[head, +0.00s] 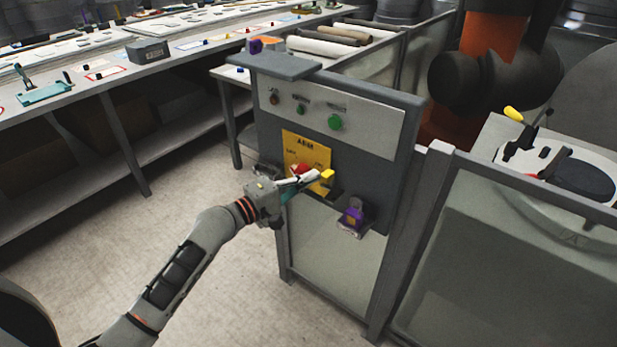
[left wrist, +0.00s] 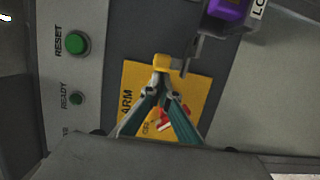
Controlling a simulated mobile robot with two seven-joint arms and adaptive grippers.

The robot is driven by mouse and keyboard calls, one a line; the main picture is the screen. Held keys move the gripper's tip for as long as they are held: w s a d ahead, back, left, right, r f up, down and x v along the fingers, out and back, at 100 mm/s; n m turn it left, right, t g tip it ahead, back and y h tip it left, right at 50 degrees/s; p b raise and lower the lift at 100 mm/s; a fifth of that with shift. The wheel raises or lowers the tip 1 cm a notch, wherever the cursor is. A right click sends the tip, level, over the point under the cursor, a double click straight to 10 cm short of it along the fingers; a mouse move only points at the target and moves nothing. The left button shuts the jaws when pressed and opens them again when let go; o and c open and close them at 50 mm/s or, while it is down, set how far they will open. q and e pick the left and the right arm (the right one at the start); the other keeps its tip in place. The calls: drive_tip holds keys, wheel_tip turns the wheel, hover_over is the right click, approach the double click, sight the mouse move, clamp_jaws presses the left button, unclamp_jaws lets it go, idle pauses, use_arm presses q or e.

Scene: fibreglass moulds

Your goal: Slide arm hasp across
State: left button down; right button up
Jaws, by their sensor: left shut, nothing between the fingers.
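The yellow ARM plate (head: 300,150) is on the front of the grey cabinet and also shows in the left wrist view (left wrist: 204,95). A hasp with a yellow knob (head: 328,174) is at the plate's lower right; the knob also shows in the left wrist view (left wrist: 161,62). A red part (head: 301,169) sits on the plate, partly hidden by my fingers. My left gripper (head: 316,176) is shut and empty, its fingertips (left wrist: 164,72) right at the knob; I cannot tell if they touch it. My right gripper is not in view.
A green button (head: 335,122) is above. A grey fence rail (head: 520,180) stands at right, with an orange robot behind. A long workbench (head: 110,75) is at left. The floor between is clear.

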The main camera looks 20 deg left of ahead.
sight(328, 198)
use_arm(q)
drive_tip(key=d, duration=0.1)
drive_tip(key=s+d+p, duration=0.1)
drive_tip(key=d, duration=0.1)
drive_tip(key=s+d+p, duration=0.1)
drive_tip(key=d, duration=0.1)
drive_tip(key=shift+r, duration=0.25)
drive_tip(key=shift+d+f, duration=0.1)
drive_tip(key=shift+f, duration=0.2)
